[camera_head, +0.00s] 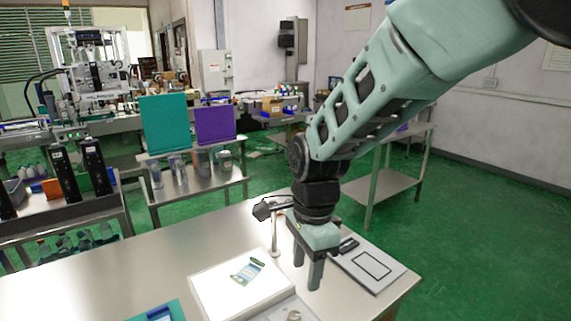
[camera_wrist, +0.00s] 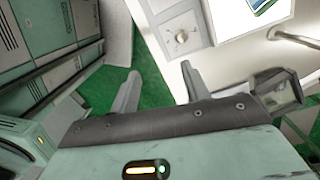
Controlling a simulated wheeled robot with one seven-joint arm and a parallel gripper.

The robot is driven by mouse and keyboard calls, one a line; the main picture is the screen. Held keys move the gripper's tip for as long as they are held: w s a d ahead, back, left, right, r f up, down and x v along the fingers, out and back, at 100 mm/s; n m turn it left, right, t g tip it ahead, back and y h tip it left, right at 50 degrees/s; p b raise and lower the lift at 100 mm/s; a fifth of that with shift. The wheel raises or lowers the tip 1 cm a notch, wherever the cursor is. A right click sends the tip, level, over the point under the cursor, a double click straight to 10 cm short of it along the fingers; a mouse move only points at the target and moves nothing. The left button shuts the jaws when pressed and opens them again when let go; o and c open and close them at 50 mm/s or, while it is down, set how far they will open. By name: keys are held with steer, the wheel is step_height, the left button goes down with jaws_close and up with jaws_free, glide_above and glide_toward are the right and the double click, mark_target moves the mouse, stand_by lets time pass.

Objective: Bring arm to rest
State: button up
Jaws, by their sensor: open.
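My arm reaches down from the upper right in the head view. My gripper (camera_head: 308,270) points down above the metal table (camera_head: 130,268), near its right part. Its two fingers are apart with nothing between them. The wrist view also shows my gripper (camera_wrist: 160,82) open and empty, with the table edge and green floor beyond the fingers.
A white lit panel (camera_head: 215,297) with a printed sleeve (camera_head: 247,271) lies left of my gripper. A plate with a knob (camera_head: 294,316) is in front. A board with a black square outline (camera_head: 372,264) lies to the right. A thin post (camera_head: 275,240) stands close by.

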steer(key=s+d+r+n, duration=0.1)
steer(key=s+d+n, duration=0.4)
steer(key=s+n, duration=0.5)
steer(key=s+d+r+n, duration=0.2)
steer(key=s+d+n, duration=0.3)
steer(key=s+n, duration=0.5)
steer(key=shift+r+n+t, duration=0.15)
steer(key=shift+n+t, duration=0.25)
steer(key=shift+n, duration=0.3)
steer(key=shift+d, duration=0.1)
steer(key=shift+c, duration=0.4)
stand_by(0.7)
